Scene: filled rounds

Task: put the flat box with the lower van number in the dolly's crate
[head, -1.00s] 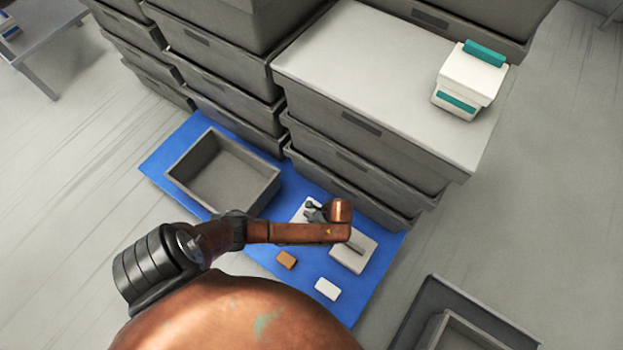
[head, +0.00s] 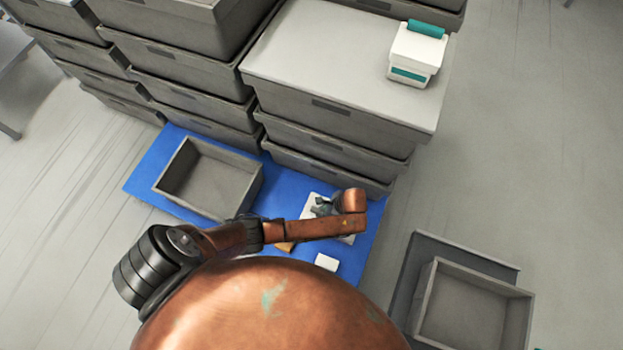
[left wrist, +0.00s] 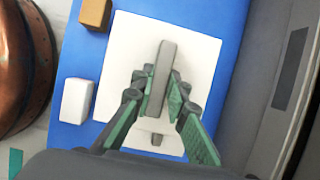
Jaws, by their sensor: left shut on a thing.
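My left gripper (head: 325,207) reaches over the blue mat. In the left wrist view its green-padded fingers (left wrist: 162,105) are closed on the upright grey bar (left wrist: 160,75) of a white flat box (left wrist: 195,75). White shows on both sides of my arm in the head view (head: 310,201); I cannot tell whether it is one flat box or two. No van number is readable. A grey, empty-looking crate (head: 431,292) stands on a dark flat base (head: 401,292), apparently the dolly, at lower right. My right gripper is out of view.
Another open grey crate (head: 255,190) sits on the blue mat (head: 146,184). An orange-brown block (head: 285,247) and a small white box (head: 326,262) lie near the flat box. Stacked grey crates (head: 330,127) stand close behind. Bare floor lies right of the mat.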

